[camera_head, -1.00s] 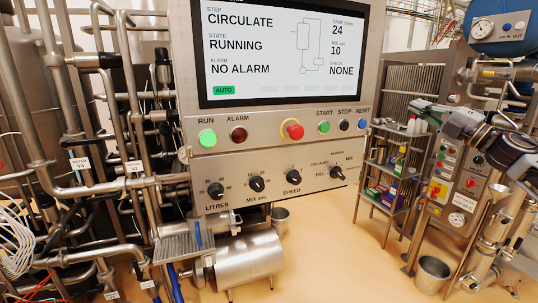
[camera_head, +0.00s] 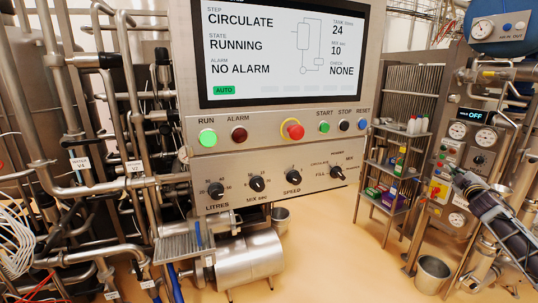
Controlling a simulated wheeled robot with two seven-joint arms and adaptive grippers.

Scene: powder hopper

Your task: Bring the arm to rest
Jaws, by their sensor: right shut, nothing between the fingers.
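My right gripper (camera_head: 461,178) is at the right of the head view, with its arm coming up from the lower right corner. It is shut and holds nothing. It is in front of the lower part of the grey side panel (camera_head: 446,216) and hides some of it; I cannot tell whether it touches. The main control panel (camera_head: 270,170) stands in the middle, apart from the gripper. Its screen (camera_head: 285,50) reads CIRCULATE, RUNNING, NO ALARM. The green RUN lamp (camera_head: 208,138) looks lit. My left gripper is not in view.
A shelf rack (camera_head: 386,163) with bottles and boxes stands left of the side panel. A metal bucket (camera_head: 432,273) is on the floor below. Dense pipework (camera_head: 90,190) fills the left. A steel cylinder (camera_head: 250,260) sits under the main panel. Open floor shows between cylinder and rack.

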